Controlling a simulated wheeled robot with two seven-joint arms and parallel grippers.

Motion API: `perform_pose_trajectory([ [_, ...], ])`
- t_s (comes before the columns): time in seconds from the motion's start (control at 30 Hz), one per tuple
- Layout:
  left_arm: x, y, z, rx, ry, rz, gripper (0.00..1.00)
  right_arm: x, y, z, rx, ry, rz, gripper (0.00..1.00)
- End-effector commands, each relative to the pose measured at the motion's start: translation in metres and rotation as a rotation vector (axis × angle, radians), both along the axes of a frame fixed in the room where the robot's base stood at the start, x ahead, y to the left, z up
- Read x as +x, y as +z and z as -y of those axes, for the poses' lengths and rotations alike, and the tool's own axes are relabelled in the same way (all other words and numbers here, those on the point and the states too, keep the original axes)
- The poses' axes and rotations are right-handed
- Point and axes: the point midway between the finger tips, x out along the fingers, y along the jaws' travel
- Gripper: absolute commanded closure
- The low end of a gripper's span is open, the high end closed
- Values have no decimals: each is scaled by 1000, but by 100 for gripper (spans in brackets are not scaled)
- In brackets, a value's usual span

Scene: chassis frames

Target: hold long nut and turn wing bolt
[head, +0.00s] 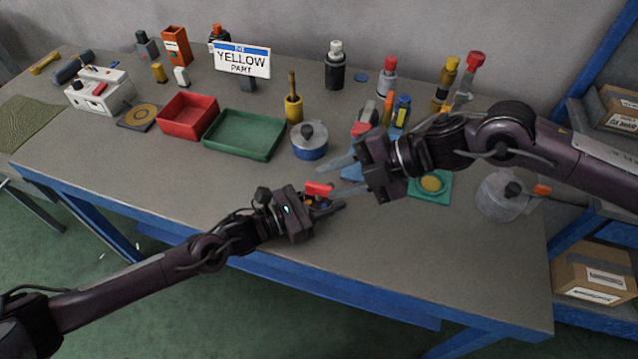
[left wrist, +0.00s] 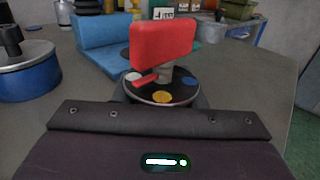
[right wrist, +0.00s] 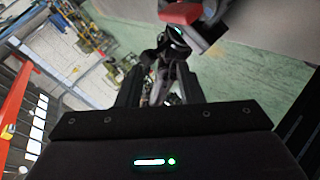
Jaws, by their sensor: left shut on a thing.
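My left gripper (head: 333,207) is shut on a part near the table's front edge. In the left wrist view it is a round black-topped piece (left wrist: 140,92) with white, yellow and blue dots, which looks like the long nut; its lower body is hidden. The wing bolt (left wrist: 163,42), a flat red block on a grey stem, stands upright on it. Its red top also shows in the head view (head: 318,188). My right gripper (head: 338,175) is open and empty, pointing left, just above and right of the red top. In the right wrist view nothing sits between its fingers (right wrist: 160,88).
A blue-sided pot (head: 309,146), a green tray (head: 245,135) and a red tray (head: 188,116) lie behind and left. Bottles (head: 388,80) stand at the back. A teal plate (head: 432,188) and a clear jar (head: 497,197) lie to the right. The front-left table is clear.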

Motion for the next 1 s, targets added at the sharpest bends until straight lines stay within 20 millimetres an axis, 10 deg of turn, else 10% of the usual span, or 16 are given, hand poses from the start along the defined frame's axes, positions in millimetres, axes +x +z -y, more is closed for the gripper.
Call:
perform_pose_trajectory([
  [0.6, 0, 0, 0, -1, -1, 0, 94, 1, -21, 71, 318, -708, -915, 66],
  [1.0, 0, 0, 0, -1, 0, 0, 94, 16, -40, 25, 329, -720, -944, 66],
])
